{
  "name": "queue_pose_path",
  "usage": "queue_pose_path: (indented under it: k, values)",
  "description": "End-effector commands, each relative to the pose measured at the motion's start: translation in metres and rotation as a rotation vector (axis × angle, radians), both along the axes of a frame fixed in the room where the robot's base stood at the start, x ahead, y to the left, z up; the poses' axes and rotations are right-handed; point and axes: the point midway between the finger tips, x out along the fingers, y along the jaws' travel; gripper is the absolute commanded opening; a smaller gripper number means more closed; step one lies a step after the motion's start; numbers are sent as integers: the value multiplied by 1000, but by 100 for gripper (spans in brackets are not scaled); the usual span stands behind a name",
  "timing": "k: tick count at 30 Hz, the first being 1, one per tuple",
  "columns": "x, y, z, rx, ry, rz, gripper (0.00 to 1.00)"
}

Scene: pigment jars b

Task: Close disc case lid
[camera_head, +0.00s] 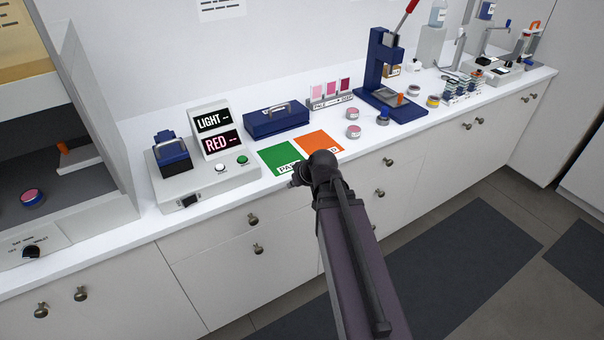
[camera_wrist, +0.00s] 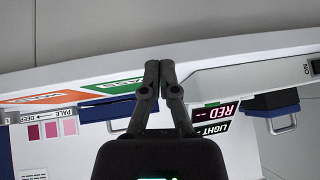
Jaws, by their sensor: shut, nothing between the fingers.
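A blue case (camera_head: 277,121) with a metal handle stands on the white counter, behind the green card (camera_head: 280,158) and orange card (camera_head: 319,144). Its top looks flat, but I cannot tell whether the lid is fully down. Part of the case (camera_wrist: 106,110) shows in the wrist view, largely hidden by my gripper. My gripper (camera_wrist: 159,66) is shut and empty, with its fingertips together. In the head view my gripper (camera_head: 294,182) is at the counter's front edge, in front of the green card and apart from the case.
Left of the case is a grey instrument (camera_head: 207,184) with a blue handled cover (camera_head: 172,152) and a display reading LIGHT and RED (camera_head: 214,132). Right of it are pink swatches (camera_head: 331,91), small jars (camera_head: 353,131) and a blue press (camera_head: 378,70).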

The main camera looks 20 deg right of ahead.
Motion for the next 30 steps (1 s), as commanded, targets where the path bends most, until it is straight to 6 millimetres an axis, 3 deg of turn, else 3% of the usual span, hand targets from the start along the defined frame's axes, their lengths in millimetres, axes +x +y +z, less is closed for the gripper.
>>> queue_pose_path:
  k: [8, 15, 21, 30]
  values:
    - [-33, 40, -20, -24, 217, -4, 0]
    - [-81, 73, -35, -118, 480, -79, 0]
    - [-105, 81, -38, -185, 595, -149, 0]
    - [-110, 82, -38, -203, 622, -171, 0]
